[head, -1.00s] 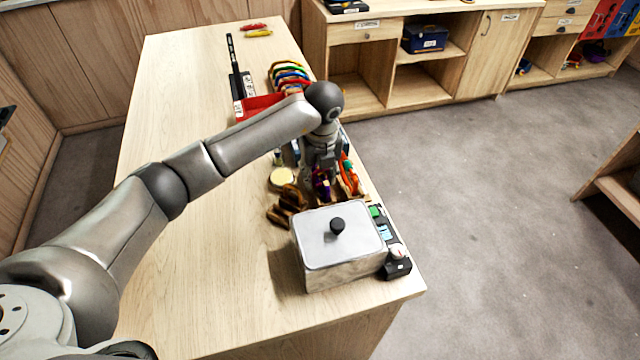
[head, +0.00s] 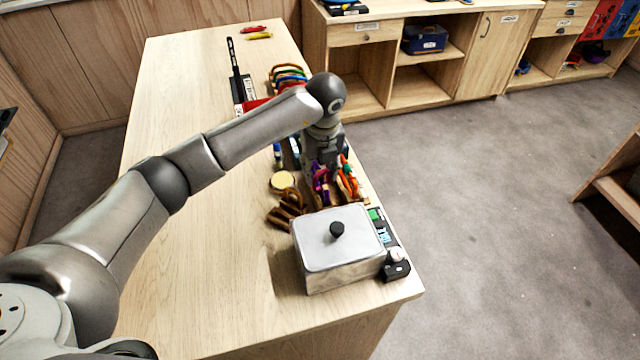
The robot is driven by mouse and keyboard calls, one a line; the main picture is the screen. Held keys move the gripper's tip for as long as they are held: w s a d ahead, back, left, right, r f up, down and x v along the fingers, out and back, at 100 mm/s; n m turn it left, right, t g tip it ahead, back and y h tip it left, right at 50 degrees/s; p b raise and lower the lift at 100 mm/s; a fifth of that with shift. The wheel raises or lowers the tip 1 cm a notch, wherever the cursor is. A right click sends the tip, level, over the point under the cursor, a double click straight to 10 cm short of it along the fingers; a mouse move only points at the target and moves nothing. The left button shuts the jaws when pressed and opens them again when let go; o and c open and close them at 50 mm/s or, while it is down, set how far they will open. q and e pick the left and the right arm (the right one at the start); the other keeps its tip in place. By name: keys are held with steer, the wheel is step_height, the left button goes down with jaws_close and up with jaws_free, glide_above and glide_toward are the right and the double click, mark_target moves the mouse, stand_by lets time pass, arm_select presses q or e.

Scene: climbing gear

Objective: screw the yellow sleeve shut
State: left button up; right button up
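My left gripper (head: 325,168) points down over the right part of the table, just above and behind a purple piece of gear (head: 320,190). An orange piece of gear (head: 346,185) stands close to its right. The gripper's fingertips are too small and too crowded by the gear to tell whether they are open or touching anything. I cannot clearly make out a yellow sleeve on the gear here. My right gripper is not in view.
A grey lidded box (head: 340,255) with a black knob stands in front of the gear, beside a small control panel (head: 395,268). Brown looped pieces (head: 285,212) and a round cream-topped tin (head: 283,181) lie to the left. The table's (head: 190,270) left half is clear.

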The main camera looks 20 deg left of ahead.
arm_select(q)
steer(key=shift+s+a, duration=0.65)
steer(key=shift+a, duration=0.35)
stand_by(0.3)
steer(key=shift+f, duration=0.15)
steer(key=shift+f+b, duration=0.95)
steer(key=shift+f, duration=0.35)
steer(key=shift+w+d+b, duration=0.55)
steer(key=shift+w+d, duration=0.2)
steer(key=shift+d, duration=0.35)
steer(key=shift+a+r, duration=0.1)
